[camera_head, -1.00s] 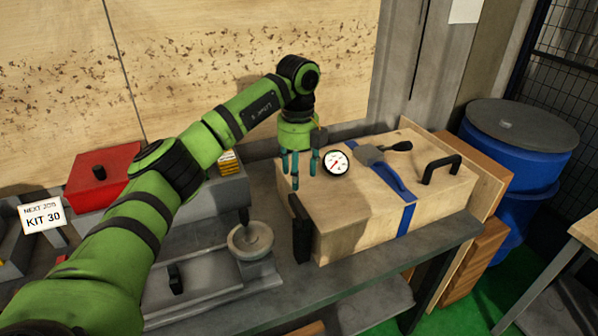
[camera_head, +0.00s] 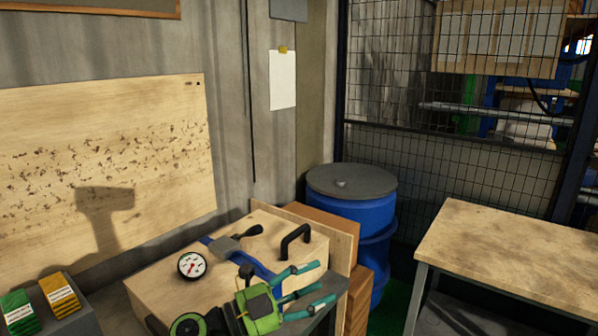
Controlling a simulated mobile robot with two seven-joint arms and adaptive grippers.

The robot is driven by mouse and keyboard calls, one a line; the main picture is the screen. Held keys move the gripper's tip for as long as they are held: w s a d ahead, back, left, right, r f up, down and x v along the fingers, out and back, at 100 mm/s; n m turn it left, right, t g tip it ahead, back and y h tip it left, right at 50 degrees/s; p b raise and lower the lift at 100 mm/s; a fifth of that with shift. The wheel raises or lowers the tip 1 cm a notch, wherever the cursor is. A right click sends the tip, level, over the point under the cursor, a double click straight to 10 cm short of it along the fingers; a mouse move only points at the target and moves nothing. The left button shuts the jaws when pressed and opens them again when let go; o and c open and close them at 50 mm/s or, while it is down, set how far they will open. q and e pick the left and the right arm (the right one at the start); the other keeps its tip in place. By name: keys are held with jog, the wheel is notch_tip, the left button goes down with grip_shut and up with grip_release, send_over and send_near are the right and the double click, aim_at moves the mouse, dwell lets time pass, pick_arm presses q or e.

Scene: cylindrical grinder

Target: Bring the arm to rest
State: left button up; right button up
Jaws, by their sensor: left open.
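My left gripper (camera_head: 292,288) shows at the bottom middle, in front of the wooden box's near right part. Its green body and teal fingers point to the right. The fingers are spread, with nothing visible between them. Most of my left arm is out of the frame below. The wooden box (camera_head: 165,290) has a black handle, a blue strap (camera_head: 222,245) and a dark lever latch on top. A round white dial gauge (camera_head: 192,265) shows at the box's top left. My right gripper is not in view.
A blue drum (camera_head: 365,215) with a grey lid stands behind the box, to the right. A bare wooden-topped table (camera_head: 510,250) stands at the right. Green and yellow labelled packs (camera_head: 60,292) are at lower left. A mesh fence (camera_head: 440,175) closes off the back.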

pick_arm(q)
jog(key=w+a+f+n+t+y, duration=0.1)
jog(key=a+f+n+t+y, duration=0.1)
jog(key=a+n+t+y, duration=1.1)
jog(key=s+a+f+n+g+y, duration=0.3)
jog(key=f+n, duration=0.2)
jog(key=f, duration=0.2)
jog(key=s+a+f+n+g+y, duration=0.2)
jog(key=s+a+f+n+g, duration=0.15)
jog(key=f+n, duration=0.3)
jog(key=s+a+f+g, duration=0.1)
jog(key=s+f+g, duration=0.5)
jog(key=s, duration=0.6)
jog(key=s+a+f+g, duration=0.1)
jog(key=s+f+g, duration=0.5)
jog(key=s, duration=0.6)
notch_tip(320, 180, down, 26)
jog(key=s, duration=0.2)
jog(key=s+a+f+g, duration=0.1)
jog(key=s+a+f, duration=0.2)
jog(key=s+f, duration=1)
jog(key=shift+s+b, duration=0.35)
jog(key=shift+s, duration=0.85)
jog(key=shift+f+g, duration=0.1)
jog(key=shift+g, duration=0.15)
